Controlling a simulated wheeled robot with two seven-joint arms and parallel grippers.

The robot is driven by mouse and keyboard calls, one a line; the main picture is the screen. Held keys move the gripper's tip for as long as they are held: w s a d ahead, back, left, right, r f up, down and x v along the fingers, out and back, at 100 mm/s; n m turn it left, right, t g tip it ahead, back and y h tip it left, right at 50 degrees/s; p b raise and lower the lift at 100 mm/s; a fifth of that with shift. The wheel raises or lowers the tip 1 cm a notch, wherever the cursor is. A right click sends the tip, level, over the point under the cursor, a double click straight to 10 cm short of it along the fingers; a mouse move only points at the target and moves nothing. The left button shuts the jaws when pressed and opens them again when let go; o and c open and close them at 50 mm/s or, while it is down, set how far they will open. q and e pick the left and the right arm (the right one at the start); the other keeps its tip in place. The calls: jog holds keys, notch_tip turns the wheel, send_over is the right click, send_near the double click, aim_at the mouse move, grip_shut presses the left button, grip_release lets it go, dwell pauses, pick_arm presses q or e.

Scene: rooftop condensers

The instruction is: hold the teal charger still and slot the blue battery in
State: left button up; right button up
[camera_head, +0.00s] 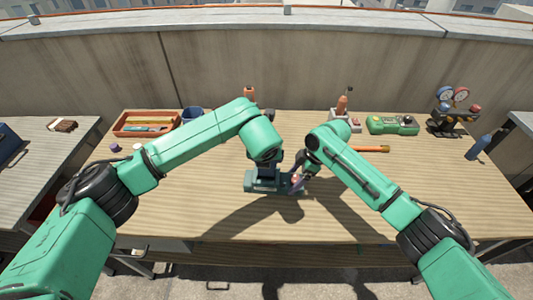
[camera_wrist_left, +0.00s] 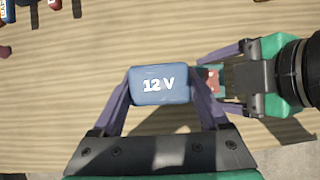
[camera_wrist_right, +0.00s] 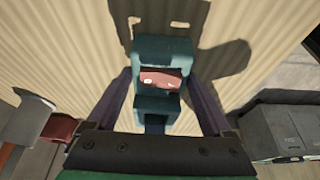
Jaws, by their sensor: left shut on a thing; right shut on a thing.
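The blue battery (camera_wrist_left: 160,85), marked "12 V", sits between the fingers of my left gripper (camera_wrist_left: 160,76), which is shut on it. The teal charger (camera_head: 262,184) stands on the table in front of me. It also shows in the right wrist view (camera_wrist_right: 163,50), with a red part inside. My right gripper (camera_head: 298,180) is shut on the charger, with a finger on each side. In the left wrist view the battery is close beside my right gripper and covers most of the charger. I cannot tell how far the battery is in the slot.
An orange tray (camera_head: 145,123) with tools and a blue cup (camera_head: 192,115) stand at the back left. A green device (camera_head: 391,125), a gauge set (camera_head: 452,110) and a blue bottle (camera_head: 479,147) are at the right. The table's front is mostly clear.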

pick_arm(q)
jog(key=shift+f, duration=0.1)
pick_arm(e)
jog(key=shift+r, duration=0.1)
pick_arm(q)
jog(key=shift+f, duration=0.35)
jog(key=shift+f, duration=0.6)
jog(key=shift+f, duration=0.2)
dwell(0.3)
jog(key=shift+f, duration=0.7)
dwell(0.4)
jog(key=shift+f, duration=0.4)
jog(key=o, duration=1.6)
jog(key=shift+c, duration=0.2)
